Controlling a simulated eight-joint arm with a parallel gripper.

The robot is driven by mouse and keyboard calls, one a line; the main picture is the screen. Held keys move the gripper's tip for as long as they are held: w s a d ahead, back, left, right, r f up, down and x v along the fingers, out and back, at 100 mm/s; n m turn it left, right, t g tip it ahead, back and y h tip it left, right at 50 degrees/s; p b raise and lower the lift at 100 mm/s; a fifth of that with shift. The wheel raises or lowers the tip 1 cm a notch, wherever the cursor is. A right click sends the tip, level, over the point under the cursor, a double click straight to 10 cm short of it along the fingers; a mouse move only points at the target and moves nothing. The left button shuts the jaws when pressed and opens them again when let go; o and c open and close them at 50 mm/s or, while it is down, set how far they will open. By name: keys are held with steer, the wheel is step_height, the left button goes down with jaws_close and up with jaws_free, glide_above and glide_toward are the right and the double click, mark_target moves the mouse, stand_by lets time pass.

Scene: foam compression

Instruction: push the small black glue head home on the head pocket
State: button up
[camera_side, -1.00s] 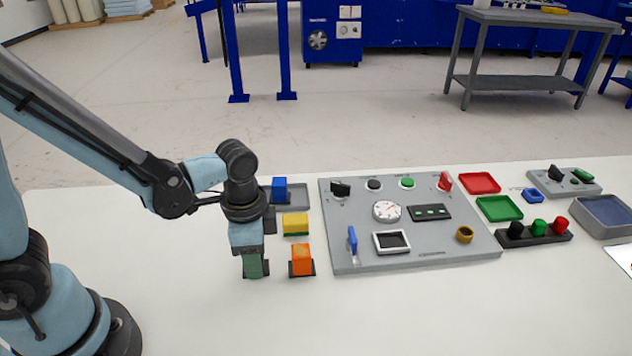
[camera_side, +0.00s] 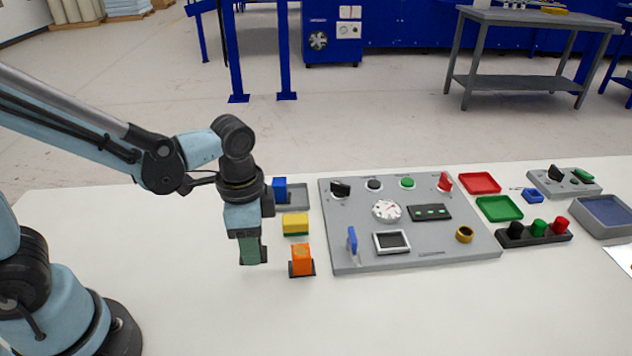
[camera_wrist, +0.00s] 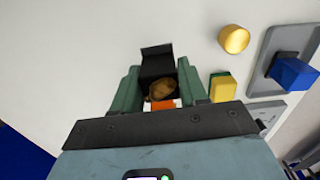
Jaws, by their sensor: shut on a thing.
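My gripper (camera_side: 253,258) points down at the left of the table, just left of the orange block. In the wrist view, its green fingers (camera_wrist: 160,85) are closed on a black piece (camera_wrist: 156,58), which I take to be the glue head. A rounded brown part (camera_wrist: 162,90) shows between the fingers. In the side view only a dark edge shows at the fingertips. I cannot make out the head pocket or tell whether the black piece touches anything. The orange block (camera_side: 302,258) stands on a small black base; a strip of orange also shows between the fingers.
A yellow block (camera_side: 295,223) and a blue block (camera_side: 280,188) on a grey tray stand beyond the orange one. A gold round piece (camera_wrist: 234,39) shows in the wrist view. The grey control panel (camera_side: 345,262) lies to the right. The front table is clear.

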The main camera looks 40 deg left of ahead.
steer(key=shift+r, duration=0.15)
step_height(320, 180, up, 12)
steer(key=w+d+r, duration=0.2)
steer(key=w+d, duration=0.4)
steer(key=w, duration=0.4)
steer(key=w+d+f, duration=0.3)
steer(key=w+d, duration=0.6)
steer(key=d, duration=0.2)
steer(key=shift+w+a+f, duration=0.1)
steer(key=shift+a+f, duration=0.05)
steer(key=shift+f, duration=2.55)
steer(key=shift+a+f, duration=0.15)
steer(key=shift+f, duration=2.55)
steer(key=shift+f, duration=0.8)
steer(key=o, duration=1.2)
